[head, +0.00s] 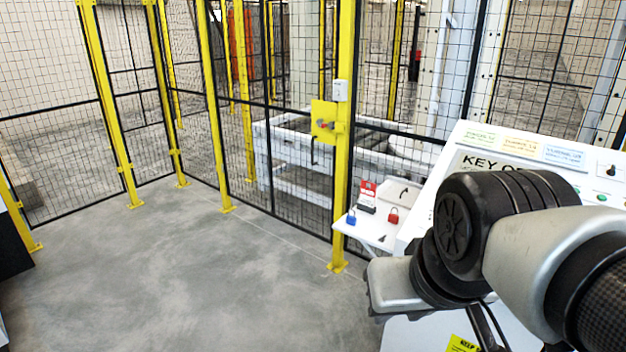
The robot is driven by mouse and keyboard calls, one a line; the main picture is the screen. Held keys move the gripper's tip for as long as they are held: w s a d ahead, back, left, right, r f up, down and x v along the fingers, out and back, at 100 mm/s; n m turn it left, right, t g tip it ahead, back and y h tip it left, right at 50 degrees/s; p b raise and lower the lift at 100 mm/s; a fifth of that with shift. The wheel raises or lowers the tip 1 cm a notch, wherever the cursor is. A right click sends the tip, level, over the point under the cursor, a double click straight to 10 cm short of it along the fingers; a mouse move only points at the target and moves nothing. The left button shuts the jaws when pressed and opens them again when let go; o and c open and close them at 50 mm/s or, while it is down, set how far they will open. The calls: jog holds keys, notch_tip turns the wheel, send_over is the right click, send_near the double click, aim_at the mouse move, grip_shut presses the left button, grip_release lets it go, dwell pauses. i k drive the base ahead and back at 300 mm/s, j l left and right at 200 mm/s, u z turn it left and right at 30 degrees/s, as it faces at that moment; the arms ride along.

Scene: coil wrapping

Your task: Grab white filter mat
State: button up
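I see no white filter mat that I can make out in the head view. My arm reaches in from the right edge and covers part of a white console. My gripper does not show, so I cannot tell its state.
Yellow-post mesh fencing (218,140) with a yellow latch box (324,121) spans the back. A white frame (290,150) stands behind it. The white console (480,150) at right has a shelf (366,228) with a blue padlock (351,217) and a red padlock (393,215). The grey floor (190,275) is clear.

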aim_at(402, 197)
jog(key=i+j+u, duration=0.65)
jog(key=i+u, duration=0.35)
jog(key=i+z, duration=0.2)
jog(key=i, duration=0.25)
jog(key=i+j+z, duration=0.1)
jog(key=i+z, duration=0.15)
jog(key=i, duration=0.25)
jog(key=i+j+z, duration=0.2)
jog(key=i, duration=0.25)
jog(key=i+z, duration=0.7)
jog(key=z, duration=0.15)
jog(key=i+j+z, duration=0.25)
jog(key=z, duration=0.2)
jog(key=i+z, duration=0.2)
jog(key=z, duration=0.2)
jog(key=i+j+z, duration=0.15)
jog(key=z, duration=0.2)
jog(key=i+j+z, duration=0.15)
jog(key=z, duration=0.25)
jog(key=i+j+z, duration=0.15)
jog(key=z, duration=0.2)
jog(key=i+j+z, duration=0.25)
jog(key=z, duration=0.2)
jog(key=i+j+z, duration=0.2)
jog(key=j+z, duration=0.25)
jog(key=i+j+z, duration=0.15)
jog(key=j+z, duration=0.3)
